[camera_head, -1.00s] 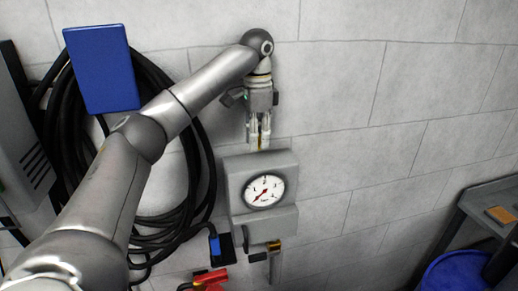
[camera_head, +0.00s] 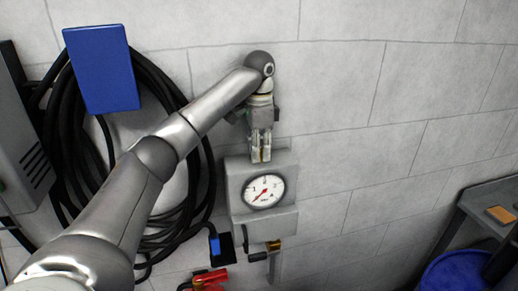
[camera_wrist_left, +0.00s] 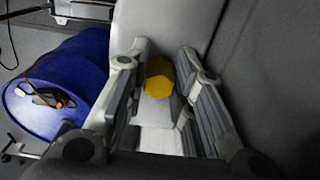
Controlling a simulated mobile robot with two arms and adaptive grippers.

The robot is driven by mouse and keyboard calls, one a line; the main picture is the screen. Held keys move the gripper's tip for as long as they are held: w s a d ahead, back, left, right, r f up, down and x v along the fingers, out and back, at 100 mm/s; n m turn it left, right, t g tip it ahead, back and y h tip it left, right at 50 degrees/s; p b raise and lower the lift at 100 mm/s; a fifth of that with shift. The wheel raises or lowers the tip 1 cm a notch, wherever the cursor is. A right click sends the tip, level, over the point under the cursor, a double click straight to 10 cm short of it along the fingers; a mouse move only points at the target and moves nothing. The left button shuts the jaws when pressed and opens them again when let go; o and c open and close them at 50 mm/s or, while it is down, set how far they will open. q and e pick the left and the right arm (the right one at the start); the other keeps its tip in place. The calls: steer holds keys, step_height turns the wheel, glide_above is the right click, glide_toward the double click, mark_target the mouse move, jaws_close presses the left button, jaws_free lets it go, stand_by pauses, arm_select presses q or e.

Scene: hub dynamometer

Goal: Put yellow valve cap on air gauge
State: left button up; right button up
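A yellow valve cap (camera_wrist_left: 159,78) with a hexagonal face sits between the fingers of my left gripper (camera_wrist_left: 163,62) in the left wrist view. The fingers are close on both sides of it and appear to hold it. In the head view my left gripper (camera_head: 261,156) points down, its fingertips just above or in front of the top edge of the air gauge. The air gauge (camera_head: 263,191) is a grey wall box with a white dial and red needle. A brass fitting (camera_head: 274,245) shows below the dial. The cap is hard to make out in the head view. My right gripper is out of view.
Coiled black hose (camera_head: 75,150) hangs on the wall at left, with a blue panel (camera_head: 101,68) in front. A red clamp-like part (camera_head: 210,280) is below the gauge. A blue drum (camera_head: 455,272) and grey bench (camera_head: 490,205) stand right. The wall right of the gauge is clear.

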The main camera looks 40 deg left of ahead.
arm_select(q)
steer(key=shift+o, duration=0.8)
step_height(320, 180, up, 12)
steer(key=shift+r, duration=0.15)
